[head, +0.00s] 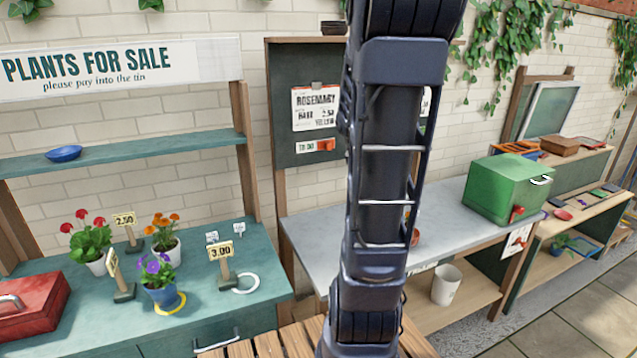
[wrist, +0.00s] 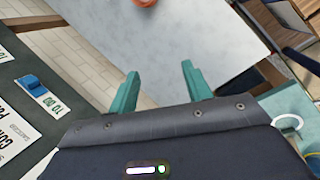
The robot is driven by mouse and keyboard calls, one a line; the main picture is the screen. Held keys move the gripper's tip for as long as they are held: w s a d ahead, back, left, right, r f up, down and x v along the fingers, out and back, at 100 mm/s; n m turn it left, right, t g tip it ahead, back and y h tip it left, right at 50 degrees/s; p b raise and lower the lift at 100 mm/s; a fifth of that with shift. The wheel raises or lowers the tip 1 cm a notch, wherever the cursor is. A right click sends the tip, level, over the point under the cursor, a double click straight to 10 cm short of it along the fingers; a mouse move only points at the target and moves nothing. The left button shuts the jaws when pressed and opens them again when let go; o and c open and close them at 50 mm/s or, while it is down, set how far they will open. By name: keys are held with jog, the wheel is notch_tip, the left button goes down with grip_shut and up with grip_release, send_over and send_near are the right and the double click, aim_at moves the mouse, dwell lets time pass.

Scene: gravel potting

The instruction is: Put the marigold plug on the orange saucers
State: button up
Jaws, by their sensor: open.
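My gripper (wrist: 160,69) shows in the wrist view with its two teal fingers apart and nothing between them. Beyond them is a pale grey worktop, and a round orange thing (wrist: 145,2) is cut off at the top edge. In the head view an orange thing (head: 414,237) on the grey worktop (head: 318,240) is mostly hidden by my arm; I cannot tell if it is a saucer. A plant with orange, marigold-like flowers (head: 163,232) stands in a white pot on the teal table at left. I cannot make out a separate marigold plug.
Red-flowered (head: 90,240) and purple-flowered (head: 158,280) pots, price signs and a red box (head: 32,308) share the teal table (head: 205,325). A green box (head: 508,190) stands at the grey worktop's right end. A white bucket (head: 446,285) is on the shelf below.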

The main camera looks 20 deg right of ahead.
jog(key=s+a+r+m+t+y, duration=0.1)
jog(key=s+a+r+m, duration=0.1)
jog(key=a, duration=0.5)
jog(key=s+a+r+m+y, duration=0.1)
jog(key=s+a+r+m, duration=0.2)
jog(key=s+a, duration=0.4)
jog(key=s+a+r+m+t+y, duration=0.1)
jog(key=s+a+r+m+y, duration=0.1)
jog(key=a, duration=0.6)
jog(key=s+r+m, duration=0.1)
jog(key=s+m, duration=0.1)
jog(key=m, duration=0.1)
jog(key=shift+s+t, duration=0.3)
jog(key=shift+s, duration=0.05)
jog(key=shift+r, duration=0.1)
